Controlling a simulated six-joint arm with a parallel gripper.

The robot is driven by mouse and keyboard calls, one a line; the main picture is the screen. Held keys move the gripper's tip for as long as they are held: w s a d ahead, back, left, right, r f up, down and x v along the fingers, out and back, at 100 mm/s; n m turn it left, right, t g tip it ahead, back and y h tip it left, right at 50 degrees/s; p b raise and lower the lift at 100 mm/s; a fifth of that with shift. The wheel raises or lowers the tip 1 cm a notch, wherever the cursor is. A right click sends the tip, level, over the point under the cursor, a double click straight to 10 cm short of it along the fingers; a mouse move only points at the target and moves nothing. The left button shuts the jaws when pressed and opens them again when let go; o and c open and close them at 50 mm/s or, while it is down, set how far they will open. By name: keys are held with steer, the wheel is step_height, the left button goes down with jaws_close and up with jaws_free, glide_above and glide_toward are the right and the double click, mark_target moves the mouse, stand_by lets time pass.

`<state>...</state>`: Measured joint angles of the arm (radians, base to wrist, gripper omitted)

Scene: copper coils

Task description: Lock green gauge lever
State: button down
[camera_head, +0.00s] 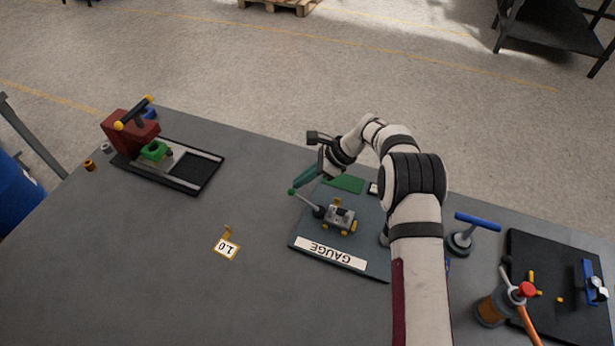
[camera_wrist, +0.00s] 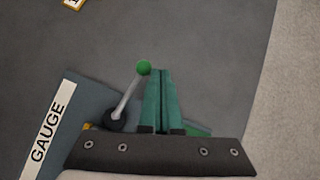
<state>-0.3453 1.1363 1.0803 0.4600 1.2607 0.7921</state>
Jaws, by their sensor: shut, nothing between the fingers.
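The gauge lever is a grey rod (camera_head: 306,200) with a green ball knob (camera_head: 291,191) at its tip and a dark round pivot at its base. It sticks out up and left from the grey gauge block (camera_head: 339,217) on the board labelled GAUGE (camera_head: 331,253). My gripper (camera_head: 296,184) has green fingers and is shut and empty, with its tips close to the knob. In the wrist view the closed fingers (camera_wrist: 157,72) are just right of the green knob (camera_wrist: 144,68) and the tilted rod (camera_wrist: 127,98). I cannot tell whether they touch.
A tag marked 1.0 (camera_head: 227,248) lies left of the board. A red machine with a black-framed base (camera_head: 206,181) stands at the far left. A blue-handled tool (camera_head: 478,222), a coil holder (camera_head: 491,311) and a black tray (camera_head: 570,318) are at the right. The front-left table is clear.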

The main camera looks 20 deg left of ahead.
steer(key=shift+s+a, duration=0.2)
steer(key=shift+s, duration=0.15)
steer(key=shift+s+a, duration=0.1)
stand_by(0.5)
steer(key=v, duration=1.5)
steer(key=shift+d+r, duration=0.2)
steer(key=shift+r, duration=0.15)
